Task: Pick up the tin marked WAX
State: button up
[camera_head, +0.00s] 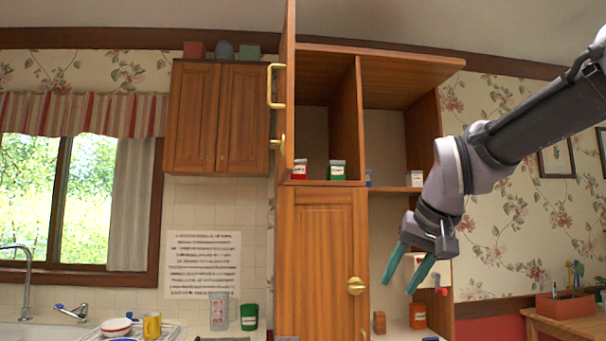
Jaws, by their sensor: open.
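Several small labelled containers are in view, but their lettering is too small to read, so I cannot tell which is the WAX tin. A red tin (299,170) and a green tin (337,170) stand side by side on the floor of the open upper cupboard, each with a pale label. A larger green container (249,317) stands on the counter, and an orange-red container (417,315) stands low in the right-hand shelf unit. My gripper (399,286) has teal fingers spread apart, empty, pointing down in front of that unit, right of and below the two cupboard tins.
The tall cupboard's upper door (287,100) stands open on the left of the tins. A vertical divider (345,120) stands right of them. A closed door (322,255) is below. A small white box (414,179) sits on the right shelf. A red tray (565,306) is far right.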

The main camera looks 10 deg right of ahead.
aim_at(300, 172)
jog(key=i+l, duration=0.2)
jog(key=l, duration=0.15)
jog(key=i+l, duration=0.15)
jog(key=l, duration=0.15)
jog(key=i+l+u, duration=0.1)
jog(key=l, duration=0.25)
jog(key=i, duration=0.1)
